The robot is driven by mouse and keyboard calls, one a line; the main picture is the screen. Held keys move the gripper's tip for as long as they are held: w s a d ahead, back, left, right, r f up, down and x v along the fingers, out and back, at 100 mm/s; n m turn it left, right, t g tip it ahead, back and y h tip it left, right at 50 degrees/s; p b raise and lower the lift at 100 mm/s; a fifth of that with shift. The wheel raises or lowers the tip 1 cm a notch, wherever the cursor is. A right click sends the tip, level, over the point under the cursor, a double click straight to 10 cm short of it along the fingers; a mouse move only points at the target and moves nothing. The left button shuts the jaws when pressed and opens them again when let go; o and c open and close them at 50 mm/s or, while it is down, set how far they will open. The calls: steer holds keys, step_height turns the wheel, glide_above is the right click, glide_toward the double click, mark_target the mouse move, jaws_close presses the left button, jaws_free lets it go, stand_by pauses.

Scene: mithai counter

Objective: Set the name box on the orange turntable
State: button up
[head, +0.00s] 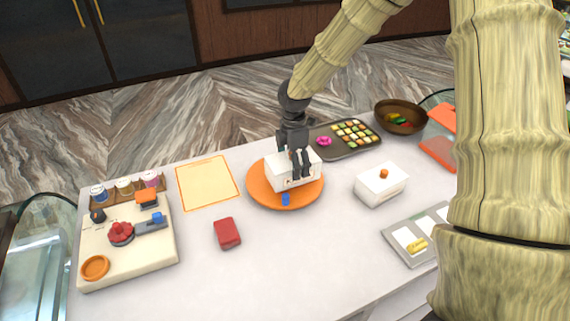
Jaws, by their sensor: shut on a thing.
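The orange turntable (259,194) is a round disc at the middle of the white counter, with a small blue piece (286,200) at its front edge. A white box (283,180) with small dark marks on its front is over the turntable's upper right part. It appears to rest on the disc, though I cannot tell if a small gap remains. My gripper (298,166) comes down from above and is shut on this white box. The gripper hides part of the box's top and front. A second white box (381,189) with an orange knob on top stands apart to the right.
A tray of sweets (345,152) and a brown bowl (400,130) stand behind to the right. A grey tray with cards (403,259) is at front right. A red block (227,233), an orange-edged sheet (207,182) and a cream board (150,262) are to the left. The front middle counter is clear.

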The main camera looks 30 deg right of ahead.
mark_target(285, 154)
steer(key=shift+w+a+f+p, duration=0.1)
steer(key=shift+w+a+p, duration=0.2)
steer(key=shift+w, duration=0.4)
steer(key=shift+w+a+p, duration=0.2)
steer(key=shift+w+a, duration=0.2)
steer(key=shift+w, duration=0.25)
steer(key=shift+f+p, duration=1.05)
steer(key=shift+f, duration=0.7)
steer(key=shift+f, duration=0.2)
steer(key=o, duration=1.1)
steer(key=shift+r, duration=0.1)
steer(key=shift+r+b, duration=2.55)
steer(key=shift+r, duration=3.55)
